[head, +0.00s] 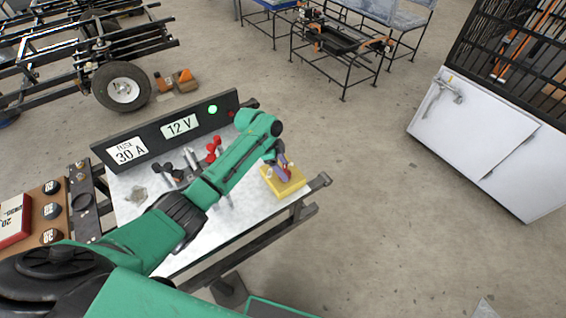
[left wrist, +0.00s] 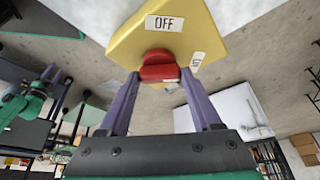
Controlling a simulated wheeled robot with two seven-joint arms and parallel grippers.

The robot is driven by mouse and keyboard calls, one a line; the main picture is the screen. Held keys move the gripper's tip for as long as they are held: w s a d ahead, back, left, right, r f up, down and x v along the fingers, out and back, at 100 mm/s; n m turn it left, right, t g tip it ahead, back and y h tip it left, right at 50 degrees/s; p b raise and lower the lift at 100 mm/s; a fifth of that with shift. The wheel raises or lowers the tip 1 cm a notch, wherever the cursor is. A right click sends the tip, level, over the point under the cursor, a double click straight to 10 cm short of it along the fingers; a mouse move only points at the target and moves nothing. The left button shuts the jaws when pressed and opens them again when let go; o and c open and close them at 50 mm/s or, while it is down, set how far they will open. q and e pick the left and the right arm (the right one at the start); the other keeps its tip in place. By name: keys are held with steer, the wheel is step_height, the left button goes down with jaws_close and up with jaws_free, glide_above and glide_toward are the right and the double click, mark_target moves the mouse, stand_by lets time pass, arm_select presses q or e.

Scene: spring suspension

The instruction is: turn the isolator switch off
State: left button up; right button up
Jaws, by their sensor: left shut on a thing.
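The isolator switch has a yellow base (head: 285,186) at the right end of the metal-topped bench. It fills the top of the left wrist view (left wrist: 130,38), with a red knob (left wrist: 158,66) on it. An OFF label (left wrist: 164,23) and a second small label (left wrist: 198,61), seen at a slant, are on the yellow face. My left gripper (head: 283,170) is at the switch, its purple fingers (left wrist: 160,76) shut on the red knob from both sides. In the head view the gripper mostly hides the knob. My right gripper is in neither view.
A dark panel (head: 158,145) with 30 A and 12 V labels stands along the bench's back; its green lamp (head: 212,109) is lit. Red and black parts (head: 213,150) stand before it. A white cabinet (head: 470,130) is off to the right, with clear floor between.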

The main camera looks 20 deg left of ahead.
arm_select(q)
steer(key=n+p, duration=0.1)
steer(key=p, duration=0.1)
steer(key=n+t+p, duration=0.1)
steer(key=n+p, duration=0.1)
steer(key=n+t+p, duration=0.1)
steer(key=n+p, duration=0.1)
steer(key=shift+s+d+r+y, duration=0.1)
steer(key=shift+d+r+y, duration=0.05)
steer(key=shift+r+y, duration=0.25)
steer(key=n+p, duration=0.2)
steer(key=n, duration=0.1)
steer(key=shift+f+t+y, duration=0.1)
steer(key=shift+t+y, duration=0.2)
steer(key=shift+y, duration=0.1)
steer(key=n+p, duration=0.1)
steer(key=n, duration=0.1)
steer(key=n+y+p, duration=0.1)
steer(key=shift+d+f+n+t, duration=0.1)
steer(key=shift+d+n+t, duration=0.05)
steer(key=shift+n+t, duration=0.2)
steer(key=shift+n+y, duration=1)
steer(key=shift+n, duration=1.05)
steer(key=o, duration=1.1)
steer(key=shift+o, duration=1.4)
steer(key=shift+s+f, duration=0.1)
